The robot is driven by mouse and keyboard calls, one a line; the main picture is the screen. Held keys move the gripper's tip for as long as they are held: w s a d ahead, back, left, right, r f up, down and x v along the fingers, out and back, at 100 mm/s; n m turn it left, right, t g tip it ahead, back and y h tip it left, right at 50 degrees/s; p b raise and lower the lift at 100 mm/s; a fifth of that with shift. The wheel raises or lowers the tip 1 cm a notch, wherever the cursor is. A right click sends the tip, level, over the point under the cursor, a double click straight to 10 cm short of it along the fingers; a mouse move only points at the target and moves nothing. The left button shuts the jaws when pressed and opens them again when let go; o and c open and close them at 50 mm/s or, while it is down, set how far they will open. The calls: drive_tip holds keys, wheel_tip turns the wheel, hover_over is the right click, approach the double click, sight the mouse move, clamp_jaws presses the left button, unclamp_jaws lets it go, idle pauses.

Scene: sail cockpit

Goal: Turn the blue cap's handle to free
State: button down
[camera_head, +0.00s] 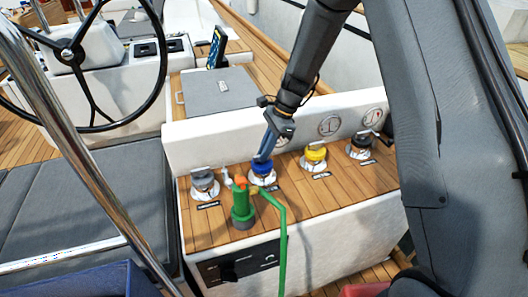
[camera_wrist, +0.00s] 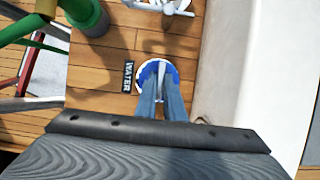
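The blue cap (camera_head: 263,170) sits in a white ring on the wooden panel, second from the left in a row of caps. In the wrist view, the blue cap (camera_wrist: 146,76) shows under my fingertips, beside a black label reading WATER (camera_wrist: 128,76). Its pale upright handle (camera_wrist: 161,70) lies between my two fingers. My gripper (camera_head: 264,157) points down at the cap from above. In the wrist view, the fingers of my gripper (camera_wrist: 160,90) are close together with the handle filling the narrow gap. The fingers hide part of the cap.
A grey cap (camera_head: 204,184) stands left, a yellow cap (camera_head: 314,156) and a black cap (camera_head: 361,146) right. A green hose fitting (camera_head: 242,207) with a hose stands close in front of the blue cap. A white wall (camera_head: 230,135) rises behind the panel.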

drive_tip(key=shift+n, duration=0.3)
drive_tip(key=n, duration=0.1)
drive_tip(key=n+g, duration=0.1)
drive_tip(key=n, duration=0.1)
drive_tip(key=shift+w+a+h+b, duration=0.1)
drive_tip(key=shift+w+h+b, duration=0.1)
drive_tip(key=shift+h+b, duration=0.15)
drive_tip(key=n, duration=0.2)
drive_tip(key=n+g+h+b, duration=0.1)
drive_tip(key=n, duration=0.1)
drive_tip(key=shift+w+a+n+g, duration=0.1)
drive_tip(key=shift+a+n+g, duration=0.05)
drive_tip(key=shift+n+g, duration=0.2)
drive_tip(key=n+h, duration=0.1)
drive_tip(key=n, duration=0.1)
drive_tip(key=n+h+b, duration=0.1)
drive_tip(key=n, duration=0.1)
drive_tip(key=shift+a+n+g, duration=0.15)
drive_tip(key=shift+n+g, duration=0.1)
drive_tip(key=shift+n, duration=0.1)
drive_tip(key=n+h, duration=0.1)
drive_tip(key=n, duration=0.3)
drive_tip(key=shift+a+n+h, duration=0.1)
drive_tip(key=shift+n+h, duration=0.25)
drive_tip(key=shift+n, duration=0.05)
drive_tip(key=c, duration=1.8)
unclamp_jaws()
drive_tip(key=shift+c, duration=0.2)
